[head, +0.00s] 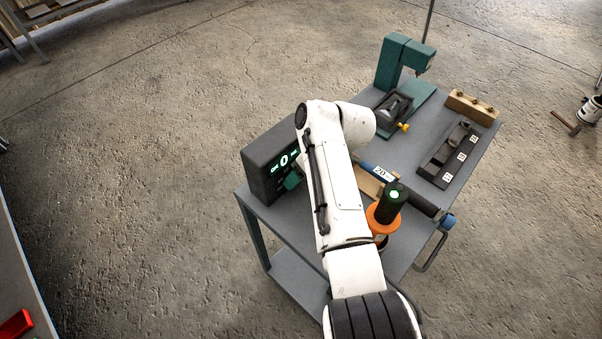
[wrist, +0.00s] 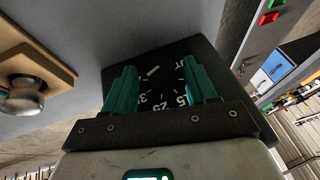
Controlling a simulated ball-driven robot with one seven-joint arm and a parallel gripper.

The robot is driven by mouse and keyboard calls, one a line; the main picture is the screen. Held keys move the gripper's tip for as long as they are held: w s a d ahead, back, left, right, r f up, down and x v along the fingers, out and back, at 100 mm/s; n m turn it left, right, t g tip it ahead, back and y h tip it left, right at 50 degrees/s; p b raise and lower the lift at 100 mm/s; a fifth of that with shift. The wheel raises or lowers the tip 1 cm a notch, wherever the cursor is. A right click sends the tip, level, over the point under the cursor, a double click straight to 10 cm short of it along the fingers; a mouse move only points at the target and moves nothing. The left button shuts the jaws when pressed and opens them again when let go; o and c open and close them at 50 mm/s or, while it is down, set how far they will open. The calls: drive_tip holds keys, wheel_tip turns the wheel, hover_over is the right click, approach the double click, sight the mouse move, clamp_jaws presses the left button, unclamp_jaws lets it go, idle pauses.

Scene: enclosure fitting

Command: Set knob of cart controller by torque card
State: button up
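The cart controller (head: 267,168) is a dark box at the left end of the cart. Its display shows a green 0. In the wrist view its black dial face (wrist: 165,65) carries white ticks and numerals, with a short white mark near the middle; the knob's outline is hard to tell from the dark face. My gripper (head: 292,181) is at the controller's front. Its two teal fingers (wrist: 163,82) are apart on either side of the dial's middle, and no contact shows. A white card reading 20 (head: 381,173) stands near the cart's middle, partly beside my arm.
A dark driver with a green light (head: 394,195) stands in an orange ring (head: 383,219) at the cart's front. A teal press (head: 402,65), a black tray with white labels (head: 449,156) and a wooden block (head: 472,106) are at the far end. My arm crosses the cart.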

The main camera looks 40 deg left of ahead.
drive_tip(key=b+v, duration=0.1)
drive_tip(key=v, duration=0.9)
drive_tip(key=shift+d+r, duration=0.15)
drive_tip(key=shift+r, duration=0.2)
idle(0.4)
